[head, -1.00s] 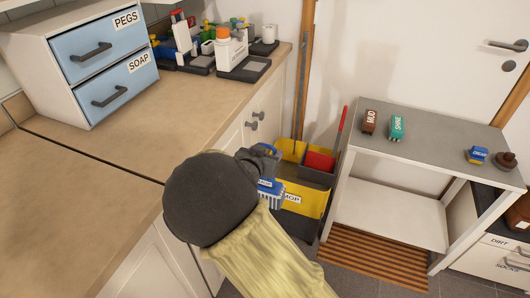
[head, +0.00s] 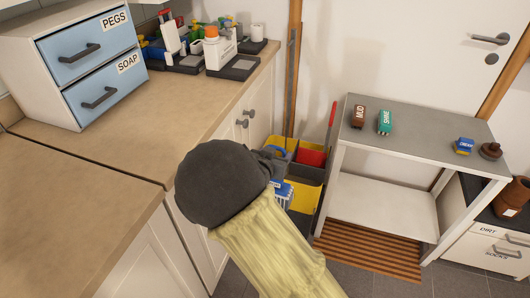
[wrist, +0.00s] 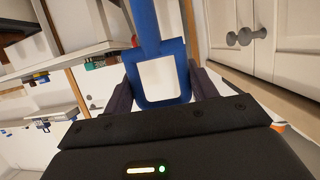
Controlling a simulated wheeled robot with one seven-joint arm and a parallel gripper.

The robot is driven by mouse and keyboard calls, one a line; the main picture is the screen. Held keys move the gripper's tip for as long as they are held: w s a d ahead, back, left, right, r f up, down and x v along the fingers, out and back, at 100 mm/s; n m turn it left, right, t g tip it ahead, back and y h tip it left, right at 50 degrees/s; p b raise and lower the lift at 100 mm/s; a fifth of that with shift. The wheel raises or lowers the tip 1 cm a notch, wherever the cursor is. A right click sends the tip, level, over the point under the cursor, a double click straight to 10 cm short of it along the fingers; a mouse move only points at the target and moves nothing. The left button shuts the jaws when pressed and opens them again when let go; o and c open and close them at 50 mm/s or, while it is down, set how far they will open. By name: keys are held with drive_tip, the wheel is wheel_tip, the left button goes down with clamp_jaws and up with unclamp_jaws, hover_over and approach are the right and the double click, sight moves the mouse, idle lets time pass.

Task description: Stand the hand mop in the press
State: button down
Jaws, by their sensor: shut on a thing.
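My gripper (wrist: 162,92) is shut on the hand mop, whose blue block with a pale panel (wrist: 163,78) sits between the dark jaws in the wrist view. A blue shaft runs up from the block. In the head view, my gripper (head: 272,166) is partly hidden behind my dark, rounded wrist; the mop's blue and white striped end (head: 284,192) shows below it, in front of a yellow-walled bin (head: 306,196). I cannot tell whether the mop touches the bin. The press cannot be made out clearly; it may be part of these bins.
Behind stands a dark bin with a red item (head: 311,157) and an upright red stick. The counter (head: 130,140) and cabinet doors lie left.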

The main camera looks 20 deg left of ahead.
drive_tip(key=d+f, duration=0.3)
drive_tip(key=d, duration=0.6)
drive_tip(key=s+d+f+m+h, duration=0.1)
drive_tip(key=d+f, duration=0.3)
drive_tip(key=d, duration=0.6)
drive_tip(key=d+f+h, duration=0.1)
drive_tip(key=d+f, duration=0.2)
drive_tip(key=d, duration=0.6)
drive_tip(key=shift+s+d+f+m, duration=0.2)
drive_tip(key=shift+s+d+m, duration=0.05)
drive_tip(key=shift+m, duration=0.15)
drive_tip(key=shift+w, duration=0.1)
